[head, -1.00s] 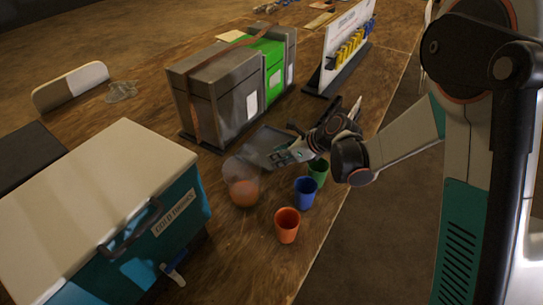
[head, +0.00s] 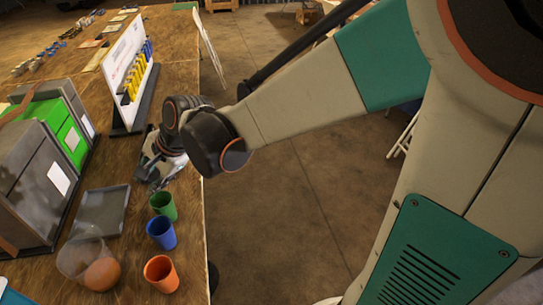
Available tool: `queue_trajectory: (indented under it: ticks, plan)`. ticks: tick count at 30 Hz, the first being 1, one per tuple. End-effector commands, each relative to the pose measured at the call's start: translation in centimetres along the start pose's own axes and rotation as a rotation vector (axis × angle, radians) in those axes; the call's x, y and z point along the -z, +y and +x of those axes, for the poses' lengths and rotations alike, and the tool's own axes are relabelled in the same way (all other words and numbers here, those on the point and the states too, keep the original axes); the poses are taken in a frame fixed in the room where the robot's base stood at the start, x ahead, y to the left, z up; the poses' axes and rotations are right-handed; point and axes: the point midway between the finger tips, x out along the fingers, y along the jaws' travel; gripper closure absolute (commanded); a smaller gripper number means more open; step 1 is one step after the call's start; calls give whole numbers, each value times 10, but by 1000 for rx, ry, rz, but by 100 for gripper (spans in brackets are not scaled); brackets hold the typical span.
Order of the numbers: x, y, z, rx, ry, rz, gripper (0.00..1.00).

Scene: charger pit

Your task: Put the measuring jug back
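A clear see-through vessel, which looks like the measuring jug (head: 72,262), stands on the wooden table at the lower left of the head view. Something orange shows in its lower part. A shallow grey tray (head: 103,211) lies just behind it, with its bare floor showing. My gripper (head: 146,176) is over the table near its right edge, behind the green cup and to the right of the tray, apart from the jug. Its fingers are small and partly hidden by the wrist, so I cannot tell whether they are open or shut.
A green cup (head: 163,206), a blue cup (head: 161,233) and an orange cup (head: 161,273) stand in a row near the table's right edge. Grey and green bins (head: 45,170) stand at left. A white board with yellow items (head: 125,65) stands behind. Open floor lies right.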

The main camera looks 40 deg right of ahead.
Motion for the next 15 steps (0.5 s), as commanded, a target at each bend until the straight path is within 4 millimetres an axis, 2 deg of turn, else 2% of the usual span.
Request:
queue_trajectory:
  ticks: [1,6,15]
  plan:
    - [1,12,-19,0,27,-77,73]
    - [12,38,-66,-16,121,-361,73]
    - [29,98,-134,-110,275,-861,73]
